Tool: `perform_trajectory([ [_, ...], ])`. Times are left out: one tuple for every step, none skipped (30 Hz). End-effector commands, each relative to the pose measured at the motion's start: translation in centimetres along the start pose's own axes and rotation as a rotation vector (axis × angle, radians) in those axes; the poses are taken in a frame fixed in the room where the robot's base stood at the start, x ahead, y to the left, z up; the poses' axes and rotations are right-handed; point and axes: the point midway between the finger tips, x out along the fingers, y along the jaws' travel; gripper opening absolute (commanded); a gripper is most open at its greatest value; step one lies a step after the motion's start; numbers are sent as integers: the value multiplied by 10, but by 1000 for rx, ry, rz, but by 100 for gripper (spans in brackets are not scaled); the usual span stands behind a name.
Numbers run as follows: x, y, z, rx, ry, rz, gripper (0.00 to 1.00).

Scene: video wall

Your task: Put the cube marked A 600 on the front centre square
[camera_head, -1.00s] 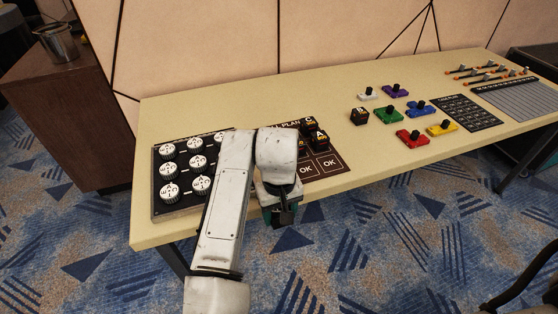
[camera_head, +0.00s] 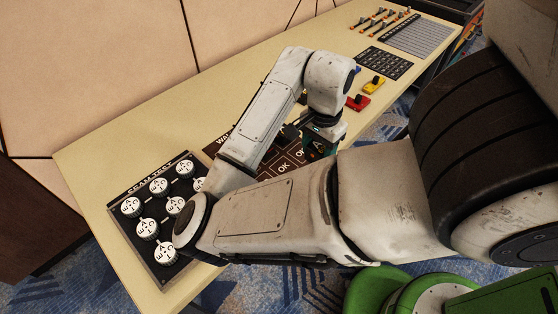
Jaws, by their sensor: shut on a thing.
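My gripper (camera_head: 321,133) is shut on a black cube (camera_head: 317,150) that bears a white letter A. The number on that cube is too small to read. The cube hangs at or just above the right front part of the dark wall plan board (camera_head: 268,170); I cannot tell whether it touches. Two squares marked OK show on the board's front row, left of the cube, the nearer one to it an OK square (camera_head: 300,154).
A dial panel (camera_head: 152,222) with several white knobs lies at the left. A red block (camera_head: 358,103) and a yellow block (camera_head: 374,84) stand beyond my gripper. A black keypad sheet (camera_head: 385,62) and a grey panel (camera_head: 419,34) lie farther back.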

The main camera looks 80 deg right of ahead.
Motion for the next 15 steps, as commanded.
perform_trajectory([
  [8,-12,1,-7,1,3,24],
  [11,-18,2,-8,1,4,24],
  [15,-28,3,-8,1,3,24],
  [18,-34,4,-8,0,3,24],
  [21,-41,5,-8,0,3,24],
  [24,-50,6,-8,1,3,24],
  [29,-55,7,-8,-1,3,24],
  [35,-60,8,-6,-3,4,24],
  [42,-66,8,-6,-3,3,24],
  [47,-70,9,-5,-3,2,24],
  [52,-74,9,-5,-3,3,24],
  [58,-79,9,-5,-2,2,24],
  [62,-82,10,-5,-3,2,24],
  [65,-85,10,-5,-2,1,24],
  [69,-88,10,-4,-2,1,24],
])
